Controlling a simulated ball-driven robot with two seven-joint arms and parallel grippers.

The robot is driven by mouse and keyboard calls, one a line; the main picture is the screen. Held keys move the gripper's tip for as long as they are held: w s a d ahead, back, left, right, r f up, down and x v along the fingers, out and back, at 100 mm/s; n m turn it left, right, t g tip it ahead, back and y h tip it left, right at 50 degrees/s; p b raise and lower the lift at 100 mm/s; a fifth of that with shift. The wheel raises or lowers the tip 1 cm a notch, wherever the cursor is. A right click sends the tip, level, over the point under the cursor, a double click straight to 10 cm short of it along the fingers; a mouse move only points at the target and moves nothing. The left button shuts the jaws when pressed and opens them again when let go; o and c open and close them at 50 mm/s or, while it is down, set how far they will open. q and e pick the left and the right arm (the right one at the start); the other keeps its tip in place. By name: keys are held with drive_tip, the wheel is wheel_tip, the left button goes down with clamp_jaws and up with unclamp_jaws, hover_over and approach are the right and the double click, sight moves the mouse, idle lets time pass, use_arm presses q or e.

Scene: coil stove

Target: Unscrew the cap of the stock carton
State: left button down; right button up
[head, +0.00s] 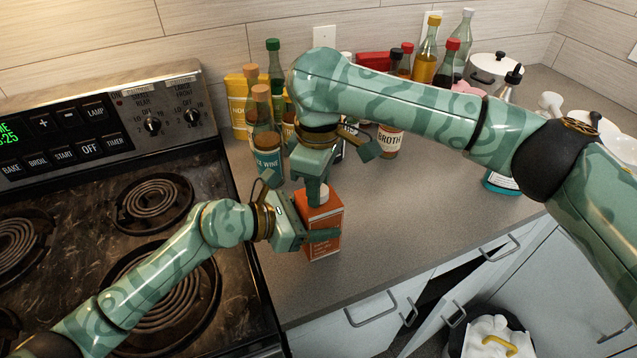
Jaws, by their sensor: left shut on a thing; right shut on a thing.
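The stock carton (324,217) is an orange-red box standing upright on the grey counter, close to the stove's right edge. Its whitish cap (324,192) is on top, partly hidden by my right gripper. My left gripper (313,238) comes in from the left and is shut on the carton's body, with a finger across its front. My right gripper (319,190) reaches down from above and is shut on the cap. Whether the cap is loose from the carton cannot be seen.
The coil stove (232,290) is at left. Bottles, including a wine bottle (266,148) and a broth bottle (390,140), crowd the counter behind the carton. A white pot (497,68) stands at the back right. The counter (425,225) right of the carton is clear.

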drive_tip(key=n, duration=0.6)
drive_tip(key=shift+n, duration=0.3)
drive_tip(key=n, duration=1.5)
drive_tip(key=shift+n, duration=0.3)
drive_tip(key=shift+d, duration=0.1)
drive_tip(key=shift+r, duration=0.15)
drive_tip(key=shift+r, duration=1)
